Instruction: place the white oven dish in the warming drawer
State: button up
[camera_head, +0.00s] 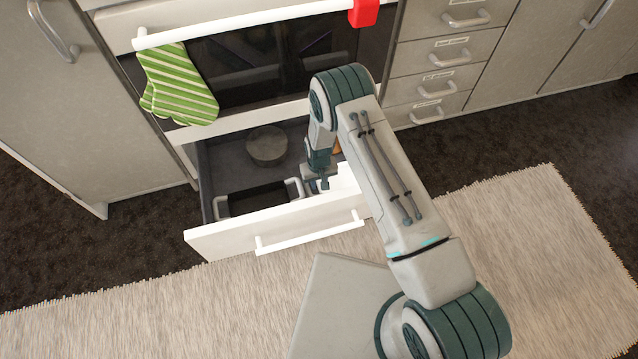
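The warming drawer (222,240) is pulled open below the oven, with its white front and bar handle facing me. My gripper (322,186) points down over the right part of the drawer, close to its front wall. A white shape (345,180), likely the white oven dish, shows beside the gripper at the drawer's right front. My arm hides much of it, so I cannot tell whether it rests on the drawer floor or touches the fingers. The fingers are too small and covered to show whether they are open or shut.
In the drawer, a round grey pot or tin (267,146) stands at the back and a black pan with pale handles (257,200) lies at the front left. A brownish thing (337,146) is mostly behind my arm. A green striped mitt (176,84) hangs from the oven handle (240,22).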

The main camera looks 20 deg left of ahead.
jog(key=d+r+m+p, duration=0.1)
jog(key=d+r, duration=0.4)
jog(key=r, duration=0.7)
jog(key=d+r+m+p, duration=0.1)
jog(key=d+r, duration=0.3)
jog(key=r, duration=0.8)
jog(key=d+r+m+p, duration=0.1)
jog(key=d+r, duration=0.4)
jog(key=r, duration=0.7)
jog(key=s+d+r+m, duration=0.1)
jog(key=s+d+r, duration=0.6)
jog(key=s, duration=0.2)
jog(key=s+d+r+m+t, duration=0.1)
jog(key=s+d+r+m, duration=0.1)
jog(key=s+d+r, duration=0.6)
jog(key=shift+s+d, duration=0.15)
jog(key=shift+s, duration=0.9)
